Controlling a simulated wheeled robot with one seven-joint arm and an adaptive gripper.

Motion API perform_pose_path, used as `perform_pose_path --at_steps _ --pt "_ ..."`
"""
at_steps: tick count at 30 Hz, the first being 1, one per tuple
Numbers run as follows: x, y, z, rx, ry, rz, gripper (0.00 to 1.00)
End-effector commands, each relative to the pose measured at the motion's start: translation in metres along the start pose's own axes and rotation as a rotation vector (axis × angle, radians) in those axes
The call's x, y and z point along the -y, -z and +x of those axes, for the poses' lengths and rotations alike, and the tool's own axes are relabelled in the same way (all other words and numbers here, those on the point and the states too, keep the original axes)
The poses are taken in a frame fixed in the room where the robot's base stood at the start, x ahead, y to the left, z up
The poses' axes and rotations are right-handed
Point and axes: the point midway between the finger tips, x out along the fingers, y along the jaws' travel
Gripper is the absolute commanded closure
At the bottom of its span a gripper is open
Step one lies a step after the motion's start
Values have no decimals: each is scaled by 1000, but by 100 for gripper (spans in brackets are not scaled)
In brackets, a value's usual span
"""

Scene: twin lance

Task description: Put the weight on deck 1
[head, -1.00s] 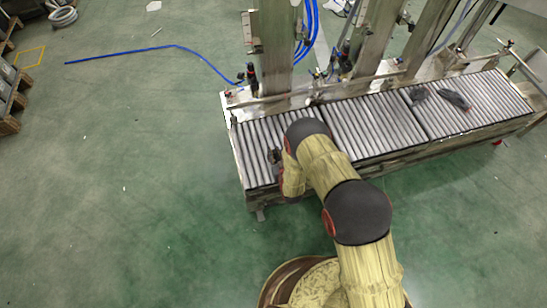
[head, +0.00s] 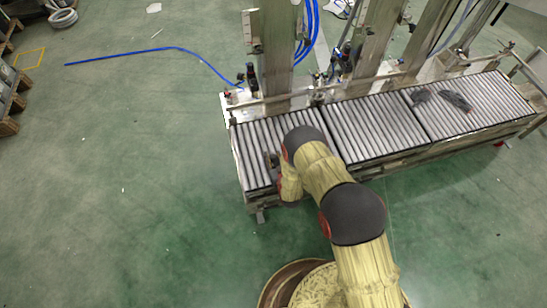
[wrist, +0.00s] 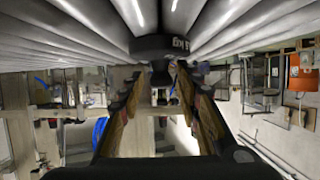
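The weight (wrist: 163,46) is a dark, round body with light lettering that reads upside down, ending in "kg". It stands on the rollers at the top of the wrist view, which is inverted. My gripper (wrist: 158,78) points at it, with its two fingers apart on either side of the weight's narrower part. Contact between the fingertips and the weight is not clear. In the head view my gripper (head: 271,159) is low over the left roller section (head: 248,150). My own arm hides much of that spot, and the weight cannot be made out there.
The roller conveyor continues right with a middle section (head: 365,130) and a right section (head: 500,105). Dark items (head: 456,101) lie on the right section. Metal posts (head: 276,50) and a rail stand along the back. A blue hose (head: 150,50) crosses the open green floor.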

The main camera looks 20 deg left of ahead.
Motion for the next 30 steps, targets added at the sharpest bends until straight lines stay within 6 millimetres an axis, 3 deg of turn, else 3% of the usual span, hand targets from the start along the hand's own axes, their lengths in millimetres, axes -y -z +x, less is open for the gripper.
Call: perform_pose_path --at_steps 11,14,30 --pt "0 2 -1 -1 0 0 62" --pt "0 3 -9 2 0 0 62" --pt "0 4 -107 1 0 0 62"
